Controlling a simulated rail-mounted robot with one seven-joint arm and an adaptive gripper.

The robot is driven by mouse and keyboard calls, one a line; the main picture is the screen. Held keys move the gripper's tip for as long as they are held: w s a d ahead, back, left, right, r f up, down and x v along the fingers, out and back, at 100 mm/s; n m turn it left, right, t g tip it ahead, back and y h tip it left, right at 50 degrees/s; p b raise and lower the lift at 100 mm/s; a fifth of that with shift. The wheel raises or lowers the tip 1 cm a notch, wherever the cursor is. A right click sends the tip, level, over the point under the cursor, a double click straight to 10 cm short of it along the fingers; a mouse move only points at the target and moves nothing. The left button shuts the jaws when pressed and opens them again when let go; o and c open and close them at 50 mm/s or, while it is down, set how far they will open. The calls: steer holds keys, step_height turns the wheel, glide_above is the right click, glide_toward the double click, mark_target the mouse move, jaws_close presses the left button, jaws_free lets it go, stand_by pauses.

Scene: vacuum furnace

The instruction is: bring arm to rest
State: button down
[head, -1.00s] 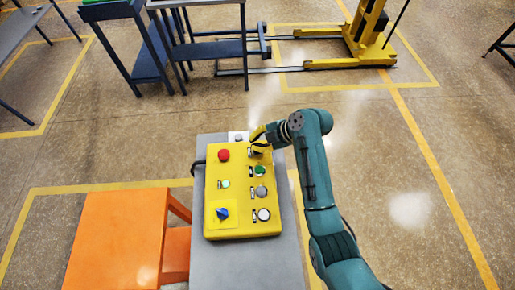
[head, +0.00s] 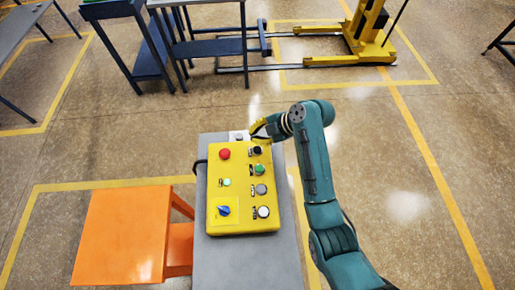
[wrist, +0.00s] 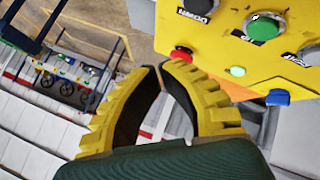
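My teal arm (head: 318,175) reaches from the lower right to the far right corner of a yellow control box (head: 240,222). My gripper (head: 254,137) is just beyond that corner, apart from the buttons as far as I can tell. In the wrist view my gripper (wrist: 161,67) has its two yellow fingers curved together, tips almost meeting, with nothing between them. The box (wrist: 215,50) shows at the upper right there, with a green button (wrist: 263,27), a red button (wrist: 181,53) and a blue knob (wrist: 278,97).
The box stands on a grey table (head: 245,262). An orange stand (head: 120,235) is at the left. A dark blue workbench (head: 205,48) and a yellow lifter (head: 365,45) are at the back. The floor right of my arm is clear.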

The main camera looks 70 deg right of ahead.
stand_by(0.4)
steer(key=w+a+r+n+y, duration=0.25)
steer(key=w+a+n, duration=0.25)
steer(key=w+a, duration=0.95)
steer(key=w+a+r+t, duration=0.1)
steer(key=w+a+r, duration=0.2)
steer(key=a+r, duration=0.45)
steer(key=w+a+r+t, duration=0.2)
steer(key=a+r, duration=0.4)
steer(key=a, duration=0.3)
steer(key=s+a+r+m+t+h, duration=0.1)
steer(key=s+a+r+m+t, duration=0.15)
steer(key=r, duration=0.65)
steer(key=s+a+r+m+t, duration=0.2)
steer(key=a+r+m+t, duration=0.15)
steer(key=r, duration=0.55)
steer(key=s+d+r+m+t+h, duration=0.4)
steer(key=s+r+m, duration=0.3)
steer(key=r+m, duration=0.2)
step_height(320, 180, up, 23)
steer(key=p, duration=2.2)
steer(key=shift+m+y+p, duration=0.3)
steer(key=shift+m+y, duration=0.1)
steer(key=shift+y, duration=0.05)
